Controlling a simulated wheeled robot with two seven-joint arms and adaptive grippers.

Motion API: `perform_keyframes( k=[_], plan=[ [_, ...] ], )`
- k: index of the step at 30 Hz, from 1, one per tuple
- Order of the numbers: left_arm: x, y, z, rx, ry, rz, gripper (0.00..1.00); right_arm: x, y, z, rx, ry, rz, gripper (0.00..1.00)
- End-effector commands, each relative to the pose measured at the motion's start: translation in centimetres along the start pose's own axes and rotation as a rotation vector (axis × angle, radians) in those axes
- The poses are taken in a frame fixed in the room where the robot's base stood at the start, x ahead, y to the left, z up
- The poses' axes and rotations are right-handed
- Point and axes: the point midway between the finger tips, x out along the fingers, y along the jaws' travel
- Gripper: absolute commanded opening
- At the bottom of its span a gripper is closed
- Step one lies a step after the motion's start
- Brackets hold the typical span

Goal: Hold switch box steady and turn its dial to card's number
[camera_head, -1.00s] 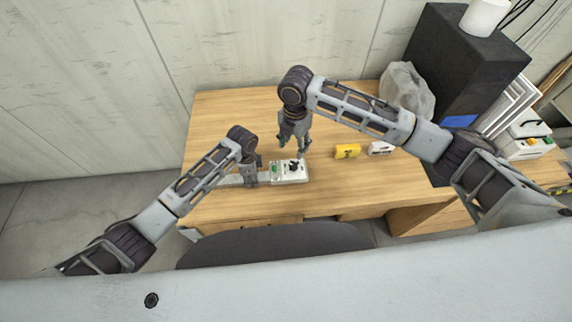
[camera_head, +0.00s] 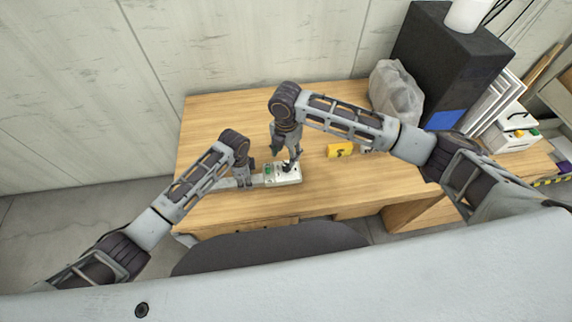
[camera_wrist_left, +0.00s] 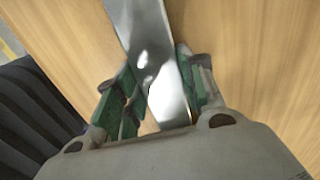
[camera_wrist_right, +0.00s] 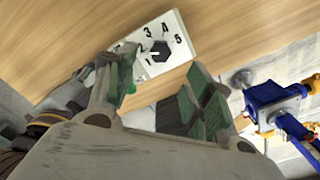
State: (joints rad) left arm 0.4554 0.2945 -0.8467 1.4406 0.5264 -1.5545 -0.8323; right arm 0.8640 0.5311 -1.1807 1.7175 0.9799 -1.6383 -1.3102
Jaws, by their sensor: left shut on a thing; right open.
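The white switch box (camera_head: 294,179) lies on the desk with a grey metal bar (camera_head: 226,184) at its left. My left gripper (camera_head: 246,182) is shut on this bar, which shows between its fingers in the left wrist view (camera_wrist_left: 150,50). My right gripper (camera_head: 288,166) is open over the box's dial. In the right wrist view the black hexagonal dial (camera_wrist_right: 160,50) lies just beyond its open fingers (camera_wrist_right: 152,80), with printed numbers around it. The dial's setting is unclear. A yellow card (camera_head: 340,150) stands right of the box; its dark mark is too small to read.
A white object right of the card is mostly hidden by my right arm. A grey bag (camera_head: 396,92) and a black cabinet (camera_head: 450,60) stand at the right. The desk (camera_head: 225,125) is clear behind the box. A dark chair (camera_head: 270,248) is at the front.

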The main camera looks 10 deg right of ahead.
Motion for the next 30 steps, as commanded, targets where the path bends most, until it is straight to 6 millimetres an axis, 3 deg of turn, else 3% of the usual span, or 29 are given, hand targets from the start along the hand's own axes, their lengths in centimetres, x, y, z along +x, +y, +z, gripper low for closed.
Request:
perform_keyframes(
  k=[15, 30],
  plan=[
    [-0.1, -0.1, 0.0, -0.001, 0.000, -0.002, 0.00, 6.4, 0.0, 0.0, 0.000, 0.001, 0.000, 0.53],
    [-0.1, -0.1, 0.0, -0.001, 0.000, -0.002, 0.00, 7.6, 0.0, 0.0, -0.001, 0.000, 0.001, 0.53]
  ],
)
